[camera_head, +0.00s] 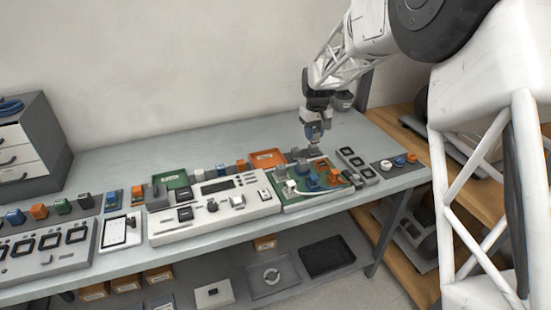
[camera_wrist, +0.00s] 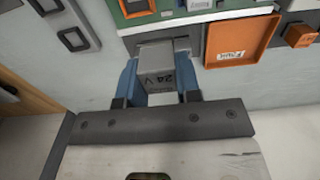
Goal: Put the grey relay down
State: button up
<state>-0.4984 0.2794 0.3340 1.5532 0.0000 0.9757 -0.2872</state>
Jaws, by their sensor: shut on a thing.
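The grey relay (camera_wrist: 158,62), a block marked 24 V, is between the two blue fingers of my gripper (camera_wrist: 158,82) in the wrist view. My gripper is shut on it. In the head view my gripper (camera_head: 314,138) is over the back right of the bench, behind the board with coloured blocks (camera_head: 322,192). The relay is too small there to make out clearly. In the wrist view a grey flat piece (camera_wrist: 132,45) lies behind the relay, partly hidden by it. I cannot tell whether the relay touches anything below.
An orange tray (camera_wrist: 240,38) lies beside the gripper, also seen in the head view (camera_head: 281,156). An orange block (camera_wrist: 300,36) is beyond it. Black-framed sockets (camera_wrist: 72,38) lie on the other side. A white control panel (camera_head: 215,212) and green tray (camera_head: 178,179) stand further left.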

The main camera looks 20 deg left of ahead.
send_over(267, 161)
jog(key=shift+f, duration=0.8)
jog(key=shift+f, duration=2.45)
jog(key=shift+d, duration=0.1)
jog(key=shift+f, duration=2.55)
jog(key=shift+f, duration=0.1)
jog(key=o, duration=0.9)
